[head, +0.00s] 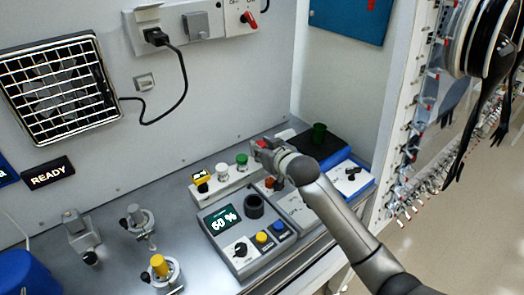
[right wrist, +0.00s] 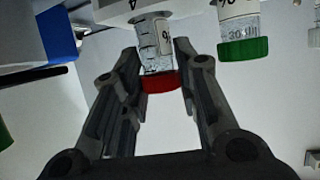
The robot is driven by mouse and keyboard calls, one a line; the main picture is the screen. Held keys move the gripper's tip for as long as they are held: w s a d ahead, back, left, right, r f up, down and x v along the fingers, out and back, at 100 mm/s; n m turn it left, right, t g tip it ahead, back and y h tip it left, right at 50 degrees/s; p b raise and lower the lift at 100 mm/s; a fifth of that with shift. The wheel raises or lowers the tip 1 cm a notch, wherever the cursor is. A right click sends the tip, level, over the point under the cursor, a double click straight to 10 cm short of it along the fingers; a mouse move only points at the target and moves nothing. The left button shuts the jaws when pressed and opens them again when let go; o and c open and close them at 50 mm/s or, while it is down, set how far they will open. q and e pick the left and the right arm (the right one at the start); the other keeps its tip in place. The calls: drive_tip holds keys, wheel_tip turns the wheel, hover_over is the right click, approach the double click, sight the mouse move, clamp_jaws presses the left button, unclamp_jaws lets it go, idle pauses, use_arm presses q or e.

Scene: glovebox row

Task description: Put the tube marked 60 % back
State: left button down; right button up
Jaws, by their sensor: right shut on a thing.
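My right gripper (head: 262,151) is shut on a tube with a red cap (right wrist: 161,82). In the right wrist view the tube's clear body (right wrist: 155,36) sits between the fingers, with part of a "%" label showing; its number is hidden. The gripper is at the right part of a white rack (head: 212,194). I cannot tell whether the tube's lower end is in the rack. A green-capped tube (right wrist: 243,47) is beside it, apart from the fingers. In the head view green (head: 242,159) and white (head: 222,168) caps stand in the rack. My left gripper is not in view.
A grey device (head: 232,262) in front of the rack has a percent display (head: 220,219), its first digit unclear, and a dark round socket (head: 253,205). Metal stands (head: 138,221) are at left.

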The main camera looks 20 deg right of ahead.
drive_tip(key=shift+f, duration=0.85)
drive_tip(key=o, duration=1)
drive_tip(key=shift+c, duration=0.2)
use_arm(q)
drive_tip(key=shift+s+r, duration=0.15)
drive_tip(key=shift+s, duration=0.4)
use_arm(e)
drive_tip(key=shift+r, duration=0.25)
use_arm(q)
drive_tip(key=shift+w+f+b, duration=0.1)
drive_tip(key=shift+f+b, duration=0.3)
use_arm(e)
drive_tip(key=v, duration=1.2)
drive_tip(key=shift+f, duration=0.1)
